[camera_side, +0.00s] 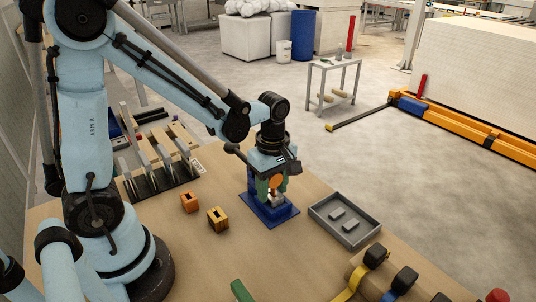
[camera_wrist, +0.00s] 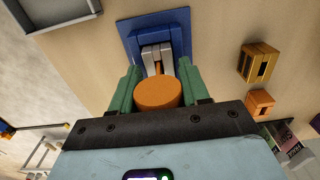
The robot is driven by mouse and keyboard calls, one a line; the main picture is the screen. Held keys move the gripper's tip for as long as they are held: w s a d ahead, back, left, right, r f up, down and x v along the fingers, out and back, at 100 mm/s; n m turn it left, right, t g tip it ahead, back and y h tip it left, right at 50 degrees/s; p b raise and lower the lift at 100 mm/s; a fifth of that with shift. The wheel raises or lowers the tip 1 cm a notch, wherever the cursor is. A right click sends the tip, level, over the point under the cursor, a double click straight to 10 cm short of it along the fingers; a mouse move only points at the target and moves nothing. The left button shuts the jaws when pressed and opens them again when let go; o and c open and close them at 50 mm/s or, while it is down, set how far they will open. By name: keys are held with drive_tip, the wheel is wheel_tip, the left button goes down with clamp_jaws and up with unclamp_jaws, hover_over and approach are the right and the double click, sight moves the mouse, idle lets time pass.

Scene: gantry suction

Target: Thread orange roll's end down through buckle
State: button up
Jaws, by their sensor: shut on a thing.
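The orange roll (camera_wrist: 158,94) sits between the two green fingers of my gripper (camera_wrist: 160,72), which is shut on it. In the side view the roll (camera_side: 276,181) shows as an orange disc at my gripper (camera_side: 270,189). The grey metal buckle (camera_wrist: 151,54) stands on a blue base (camera_wrist: 179,24) just beyond the roll; the base (camera_side: 256,210) lies on the table in the side view. A narrow orange strip (camera_wrist: 157,68) shows between the roll and the buckle's grey parts. Whether its end is inside the slot, I cannot tell.
An orange block (camera_side: 189,203) and a brass-coloured slotted block (camera_side: 218,220) stand left of the base. A grey tray (camera_side: 321,212) with two grey pieces lies to the right. A black rack (camera_side: 157,183) is at left; yellow (camera_side: 347,291) and blue straps are at front right.

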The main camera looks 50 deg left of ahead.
drive_tip(key=shift+f, duration=0.45)
drive_tip(key=shift+r, duration=0.15)
drive_tip(key=shift+r, duration=1.95)
drive_tip(key=shift+f, duration=2.1)
idle(0.3)
drive_tip(key=o, duration=1.1)
drive_tip(key=shift+w+r, duration=0.1)
